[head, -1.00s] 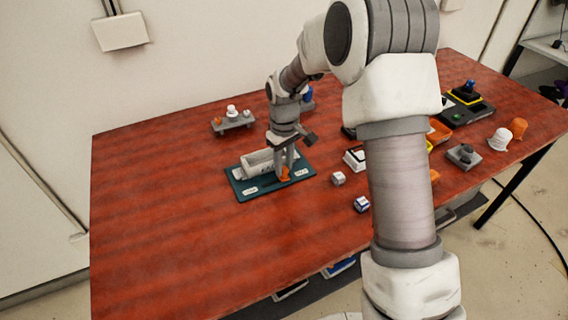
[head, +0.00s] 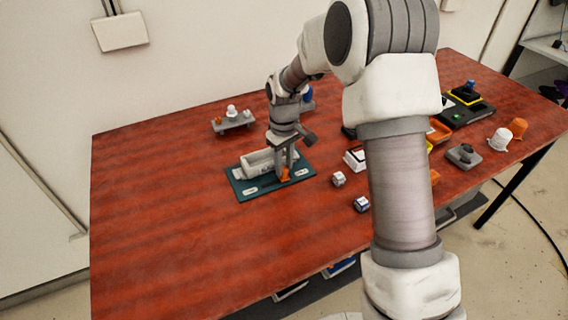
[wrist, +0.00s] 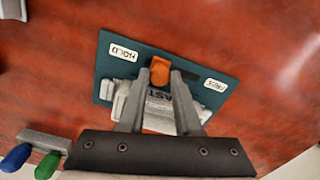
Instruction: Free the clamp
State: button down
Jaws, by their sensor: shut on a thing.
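The clamp is a teal plate (head: 242,191) bearing a pale grey cylinder-like body (head: 256,164) and an orange lever (head: 285,175). In the wrist view the plate (wrist: 112,78) has a white label (wrist: 123,53) reading HOLD on the left and a second, blurred label (wrist: 215,85) on the right. The orange lever (wrist: 160,70) stands between them, with a dark slot showing to its right. My gripper (wrist: 160,80) is shut on the lever, one finger on each side; it also shows in the head view (head: 285,167). The fingers partly hide the grey body.
Two small cubes (head: 339,179) (head: 361,204) lie right of the plate. A grey rack (head: 233,123) with small pieces stands behind it. A grey holder (wrist: 45,142) with blue and green items is near the gripper in the wrist view. The table's left front is clear.

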dwell(0.4)
jog(key=shift+s+a, duration=0.3)
jog(key=shift+a, duration=0.45)
jog(key=shift+s+a, duration=0.35)
jog(key=shift+a, duration=0.45)
jog(key=shift+s+a, duration=0.3)
jog(key=shift+a, duration=0.45)
jog(key=c, duration=0.6)
grip_release()
jog(key=shift+a, duration=0.1)
jog(key=shift+r, duration=0.1)
jog(key=shift+r, duration=0.3)
notch_tip(320, 180, up, 17)
jog(key=p, duration=0.1)
jog(key=shift+f, duration=0.15)
